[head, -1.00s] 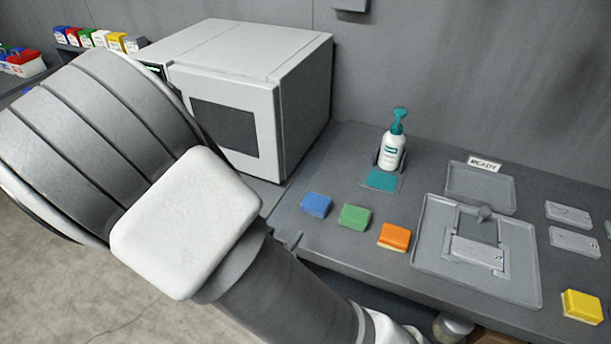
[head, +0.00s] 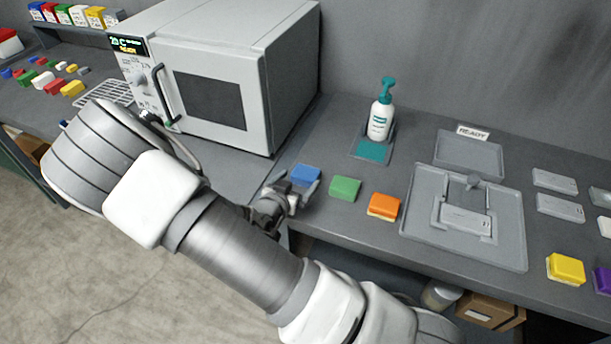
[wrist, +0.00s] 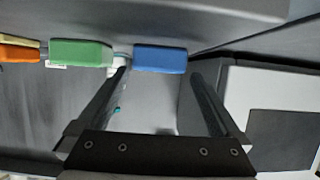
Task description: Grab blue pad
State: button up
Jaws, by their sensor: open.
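The blue pad (head: 305,174) lies on the grey bench at the left end of a row of pads, right of the white oven. My gripper (head: 293,190) is at the bench's front edge, right by the blue pad. In the wrist view the blue pad (wrist: 160,58) shows between and just beyond the tips of my open gripper (wrist: 160,75). Nothing is held between the fingers. The green pad (wrist: 82,53) shows close beside the left finger in the wrist view. I cannot tell whether either finger touches a pad.
The green pad (head: 345,188) and orange pad (head: 384,206) sit to the right. A pump bottle (head: 381,118) stands behind them. The white oven (head: 225,85) is at the left. A grey fixture tray (head: 420,225) and a yellow pad (head: 565,269) are farther right.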

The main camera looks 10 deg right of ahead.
aim_at(303, 177)
jog(key=shift+x, duration=2.7)
jog(key=shift+d+f, duration=0.1)
jog(key=shift+c, duration=0.3)
jog(key=shift+s, duration=0.1)
jog(key=c, duration=1)
